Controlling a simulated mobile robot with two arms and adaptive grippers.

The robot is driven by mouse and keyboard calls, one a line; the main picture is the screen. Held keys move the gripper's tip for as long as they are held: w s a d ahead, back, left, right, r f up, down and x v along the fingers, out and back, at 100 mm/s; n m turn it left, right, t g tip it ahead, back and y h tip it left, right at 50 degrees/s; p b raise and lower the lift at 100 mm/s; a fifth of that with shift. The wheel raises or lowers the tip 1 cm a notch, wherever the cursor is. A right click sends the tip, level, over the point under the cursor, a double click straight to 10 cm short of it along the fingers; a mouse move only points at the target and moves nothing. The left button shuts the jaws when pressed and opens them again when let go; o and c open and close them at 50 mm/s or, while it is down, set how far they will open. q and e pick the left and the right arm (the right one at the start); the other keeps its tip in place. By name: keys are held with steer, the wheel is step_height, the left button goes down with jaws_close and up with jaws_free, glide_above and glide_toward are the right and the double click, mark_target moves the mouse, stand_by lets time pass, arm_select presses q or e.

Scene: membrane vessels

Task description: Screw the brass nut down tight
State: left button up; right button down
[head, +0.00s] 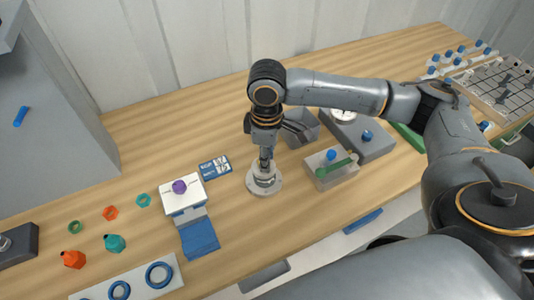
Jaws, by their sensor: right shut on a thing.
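My right gripper (265,158) points straight down over a round metal fixture (264,186) with a pale flange base on the wooden bench. Its fingers are shut at the top of this fixture, around what appears to be the brass nut. The nut itself is too small and too covered by the fingers to make out, so I cannot tell how it sits on its thread. My left gripper is not in view.
A white block with a purple knob (180,188) is at left.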

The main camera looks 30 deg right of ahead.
steer(key=c, duration=1)
jaws_free()
steer(key=shift+o, duration=0.2)
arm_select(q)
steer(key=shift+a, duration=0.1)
arm_select(e)
step_height(320, 180, up, 12)
